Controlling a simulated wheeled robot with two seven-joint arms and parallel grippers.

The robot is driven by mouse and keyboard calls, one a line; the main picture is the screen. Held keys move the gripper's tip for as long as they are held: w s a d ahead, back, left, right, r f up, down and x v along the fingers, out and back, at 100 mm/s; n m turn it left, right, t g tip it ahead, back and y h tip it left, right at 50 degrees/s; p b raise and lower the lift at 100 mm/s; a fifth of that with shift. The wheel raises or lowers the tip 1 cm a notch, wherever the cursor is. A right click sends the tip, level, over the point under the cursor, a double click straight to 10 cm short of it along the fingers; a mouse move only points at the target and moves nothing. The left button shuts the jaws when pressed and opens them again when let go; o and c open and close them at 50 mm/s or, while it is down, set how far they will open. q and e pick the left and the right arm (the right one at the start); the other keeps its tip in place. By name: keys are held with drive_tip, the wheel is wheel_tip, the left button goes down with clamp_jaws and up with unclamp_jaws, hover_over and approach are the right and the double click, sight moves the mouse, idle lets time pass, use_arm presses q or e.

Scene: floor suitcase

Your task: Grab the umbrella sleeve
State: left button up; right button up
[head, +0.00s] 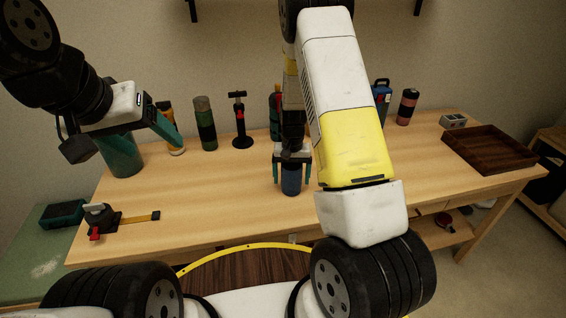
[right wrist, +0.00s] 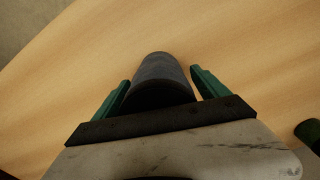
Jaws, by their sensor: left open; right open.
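A dark blue, upright cylinder (head: 291,182), which I take to be the umbrella sleeve, stands near the middle of the table. In the right wrist view it is a dark grey cylinder (right wrist: 161,76) between the fingers. My right gripper (head: 292,174) is open, with one teal finger on each side of it. In the right wrist view a gap shows beside the right finger; contact on the left is unclear. My right arm hides part of the table.
Along the back of the wooden table (head: 215,195) stand several bottles, including a green-black one (head: 205,124), and a black-and-red pump-like tool (head: 239,125). A brown tray (head: 488,150) lies at right. A black-and-red device (head: 100,217) is at front left. The front middle is clear.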

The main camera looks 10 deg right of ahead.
drive_tip(key=shift+f, duration=0.45)
drive_tip(key=shift+c, duration=0.2)
drive_tip(key=c, duration=1.4)
drive_tip(key=shift+r, duration=0.1)
